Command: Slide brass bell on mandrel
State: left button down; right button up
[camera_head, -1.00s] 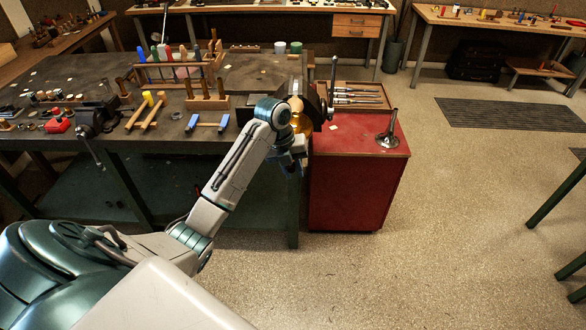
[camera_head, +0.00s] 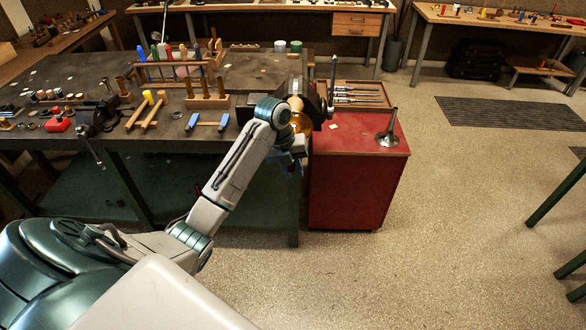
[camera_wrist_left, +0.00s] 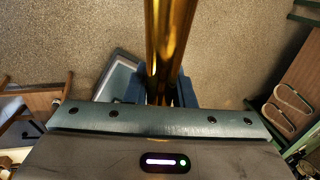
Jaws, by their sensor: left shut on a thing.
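The brass bell (camera_head: 301,122) shows as a small golden patch at the end of my left arm, partly hidden by my wrist. In the left wrist view the brass bell (camera_wrist_left: 167,40) is a shiny tube running up from between the fingers. My left gripper (camera_wrist_left: 160,98) is shut on it; in the head view this gripper (camera_head: 293,160) is at the bench's right end, partly hidden. A pale, wood-coloured piece (camera_head: 295,103) stands just behind the bell by a dark vise; I cannot tell whether it is the mandrel or whether the bell is around it. My right gripper is not in view.
A red cabinet (camera_head: 358,190) stands right of the bench, with a flared metal piece (camera_head: 388,132) and a wooden tool tray (camera_head: 357,96) on top. Mallets (camera_head: 145,110), racks and another vise (camera_head: 92,118) crowd the bench (camera_head: 60,80).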

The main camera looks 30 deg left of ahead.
pick_arm(q)
jog(key=shift+w, duration=0.1)
dwell(0.3)
jog(key=shift+w+a+b, duration=0.25)
jog(key=shift+w+a, duration=0.3)
jog(key=shift+w, duration=0.3)
jog(key=shift+w+a+b, duration=0.25)
jog(key=shift+w+a, duration=0.3)
jog(key=shift+w, duration=0.25)
jog(key=shift+p, duration=0.6)
dwell(0.5)
jog(key=shift+w+a+b, duration=0.8)
jog(key=shift+w+a, duration=0.05)
jog(key=shift+w, duration=0.55)
jog(key=shift+w+a+b, duration=0.75)
jog(key=shift+w+a, duration=0.1)
jog(key=shift+w, duration=0.6)
jog(key=shift+w+a+b, duration=0.8)
jog(key=shift+w+a, duration=0.05)
jog(key=shift+w, duration=0.55)
jog(key=c, duration=1.1)
grip_release()
jog(key=shift+c, duration=0.2)
jog(key=shift+r, duration=0.1)
